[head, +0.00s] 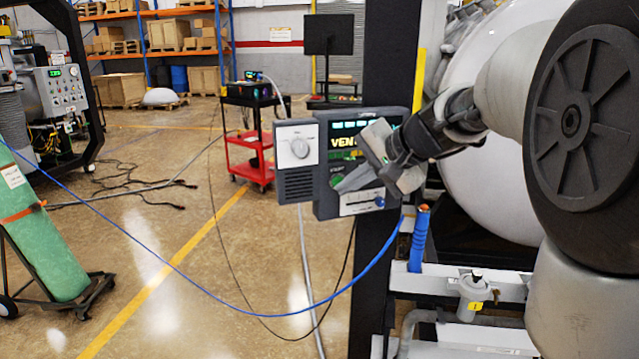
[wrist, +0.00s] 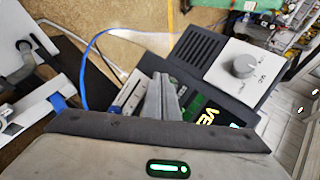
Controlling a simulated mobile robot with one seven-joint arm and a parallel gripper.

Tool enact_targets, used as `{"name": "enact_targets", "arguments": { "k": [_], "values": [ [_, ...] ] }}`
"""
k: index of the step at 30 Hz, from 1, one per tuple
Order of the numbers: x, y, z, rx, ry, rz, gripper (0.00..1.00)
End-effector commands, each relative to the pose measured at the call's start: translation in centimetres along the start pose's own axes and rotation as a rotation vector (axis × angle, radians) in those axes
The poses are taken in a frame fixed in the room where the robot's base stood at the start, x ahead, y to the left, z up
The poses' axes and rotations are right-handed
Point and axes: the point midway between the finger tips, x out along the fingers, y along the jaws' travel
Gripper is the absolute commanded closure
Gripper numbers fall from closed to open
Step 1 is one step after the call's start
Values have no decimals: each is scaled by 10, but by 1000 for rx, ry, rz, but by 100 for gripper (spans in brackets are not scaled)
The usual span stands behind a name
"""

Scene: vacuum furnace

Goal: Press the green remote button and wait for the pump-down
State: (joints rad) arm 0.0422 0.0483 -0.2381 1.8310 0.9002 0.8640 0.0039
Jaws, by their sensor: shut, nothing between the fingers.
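The dark grey remote box (head: 330,209) is fixed to a black post, with a lit screen reading "VEN..." in yellow (head: 342,142). A small green patch (head: 337,179) below the screen, by the "START" lettering, looks like the green button, partly covered by my gripper. My gripper (head: 345,186) is shut and empty, its fingertips at the lower face of the box. I cannot tell whether they touch or press the button.
A blue cable (head: 250,314) sweeps across the front. The white furnace vessel (head: 490,150) is at the right. A red cart (head: 250,150) and green cylinder (head: 45,240) stand on open floor to the left.

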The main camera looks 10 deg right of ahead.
Motion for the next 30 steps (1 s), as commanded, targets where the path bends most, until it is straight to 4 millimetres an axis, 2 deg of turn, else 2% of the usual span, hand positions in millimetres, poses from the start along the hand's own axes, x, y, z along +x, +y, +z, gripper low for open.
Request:
{"name": "enact_targets", "arguments": {
  "k": [30],
  "values": [
    [6,-4,-4,0,0,0,100]
  ]
}}
